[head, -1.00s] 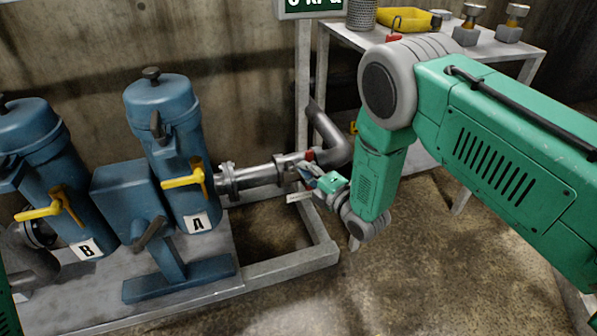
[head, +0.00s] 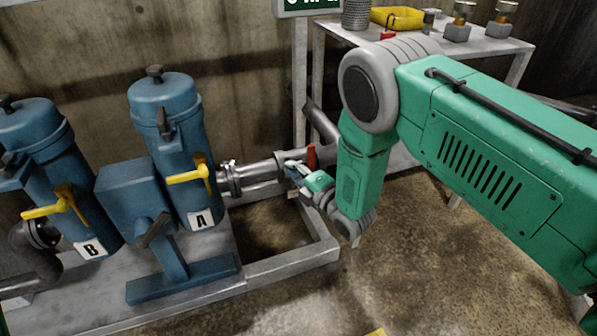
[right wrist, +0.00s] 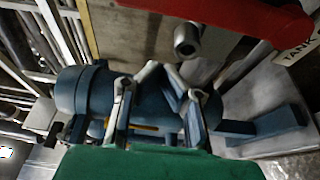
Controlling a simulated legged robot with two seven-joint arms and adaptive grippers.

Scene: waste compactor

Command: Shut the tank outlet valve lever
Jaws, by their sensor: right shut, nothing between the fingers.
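The red valve lever (head: 311,157) stands upright on the grey outlet pipe (head: 262,171), right of the blue tank A. In the right wrist view the red lever (right wrist: 235,12) crosses the top of the picture, beside a white tag reading "TANK" (right wrist: 300,45). My right gripper (head: 289,165) is shut and empty, at the pipe just left of the lever. Its fingertips (right wrist: 160,70) come together below the lever in the wrist view. I cannot tell whether it touches the lever. My left gripper is not in view.
Blue tanks A (head: 165,110) and B (head: 35,130) with yellow handles stand on a grey skid frame (head: 290,262). A metal table (head: 345,30) with a yellow tray (head: 397,18) stands behind my right arm. Open floor lies in front.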

